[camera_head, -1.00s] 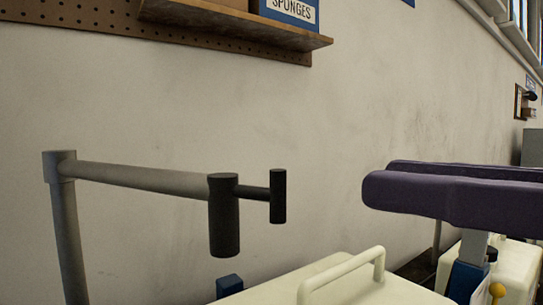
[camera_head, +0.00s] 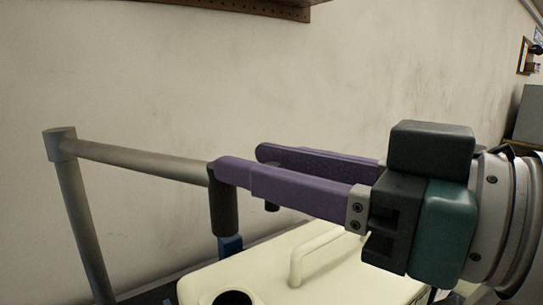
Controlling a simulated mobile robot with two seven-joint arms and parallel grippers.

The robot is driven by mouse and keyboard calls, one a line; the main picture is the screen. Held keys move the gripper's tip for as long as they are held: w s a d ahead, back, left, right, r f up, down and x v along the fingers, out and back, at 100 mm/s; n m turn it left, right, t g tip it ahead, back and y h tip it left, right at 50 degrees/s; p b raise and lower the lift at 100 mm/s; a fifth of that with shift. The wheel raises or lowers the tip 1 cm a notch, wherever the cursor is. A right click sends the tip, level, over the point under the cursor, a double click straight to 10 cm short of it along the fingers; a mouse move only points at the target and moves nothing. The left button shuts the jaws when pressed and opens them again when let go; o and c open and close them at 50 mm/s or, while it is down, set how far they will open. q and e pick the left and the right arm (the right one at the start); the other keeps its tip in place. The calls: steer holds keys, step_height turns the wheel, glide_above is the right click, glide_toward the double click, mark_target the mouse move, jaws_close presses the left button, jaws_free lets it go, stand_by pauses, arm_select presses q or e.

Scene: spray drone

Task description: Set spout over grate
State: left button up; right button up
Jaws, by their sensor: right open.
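The spout is a grey pipe (camera_head: 140,160) on an upright post, ending in a dark downward nozzle (camera_head: 225,212). The lower end of its small dark upright grip (camera_head: 272,206) shows just under my right gripper's near finger. My right gripper (camera_head: 242,162) comes in from the right with two long purple fingers, open. The near fingertip overlaps the top of the nozzle in the picture. The grip appears to stand between the fingers, but its top is hidden and contact cannot be told. No grate can be made out. My left gripper is out of view.
A cream tank (camera_head: 335,272) with a raised handle (camera_head: 312,255) and a dark round opening (camera_head: 232,298) stands below the fingers. A blue part (camera_head: 230,243) is under the nozzle. A plain wall (camera_head: 150,75) runs behind, with a pegboard edge (camera_head: 288,10) above.

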jaws_close()
stand_by(1.3)
